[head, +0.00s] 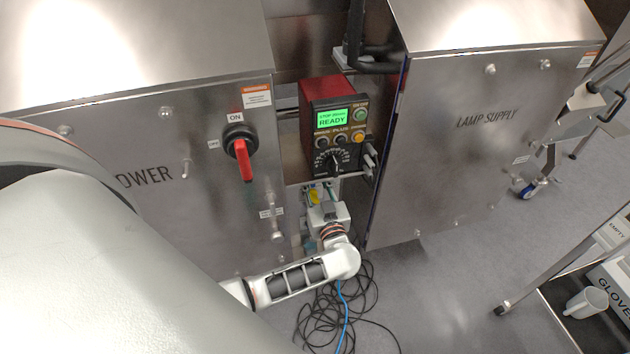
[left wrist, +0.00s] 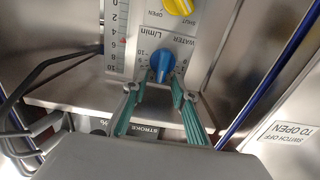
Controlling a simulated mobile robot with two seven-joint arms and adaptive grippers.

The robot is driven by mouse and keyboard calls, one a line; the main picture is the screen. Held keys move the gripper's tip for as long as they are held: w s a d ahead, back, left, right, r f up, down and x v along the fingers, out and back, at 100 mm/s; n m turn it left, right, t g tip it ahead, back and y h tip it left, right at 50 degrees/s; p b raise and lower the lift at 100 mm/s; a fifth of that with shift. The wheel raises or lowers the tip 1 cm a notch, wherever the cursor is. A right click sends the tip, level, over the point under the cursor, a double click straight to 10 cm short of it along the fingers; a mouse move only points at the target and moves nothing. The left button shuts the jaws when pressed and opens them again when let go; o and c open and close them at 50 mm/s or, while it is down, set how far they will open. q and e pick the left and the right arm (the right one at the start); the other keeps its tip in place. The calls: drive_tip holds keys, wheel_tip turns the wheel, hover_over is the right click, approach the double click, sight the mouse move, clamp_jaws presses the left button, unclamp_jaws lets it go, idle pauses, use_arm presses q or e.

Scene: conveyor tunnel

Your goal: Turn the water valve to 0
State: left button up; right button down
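The water valve (left wrist: 162,66) is a blue knob on a light panel marked WATER L/min, upside down in the left wrist view. Numbers ring it; its exact setting is too small to read. My left gripper (left wrist: 154,88) has teal fingers spread apart, with the knob just beyond and between the tips. I cannot tell whether they touch it. In the head view my left gripper (head: 328,194) is low in the gap between two steel cabinets, and the blue knob is hidden. My right gripper is in neither view.
A yellow knob (left wrist: 179,6) marked OPEN and SHUT sits near the water valve, beside a flow scale (left wrist: 116,38). A red control box (head: 316,90) reading READY stands above my gripper. A red-handled switch (head: 243,158) is at left. Black cables (head: 318,322) lie below.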

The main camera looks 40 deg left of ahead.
use_arm(q)
clamp_jaws()
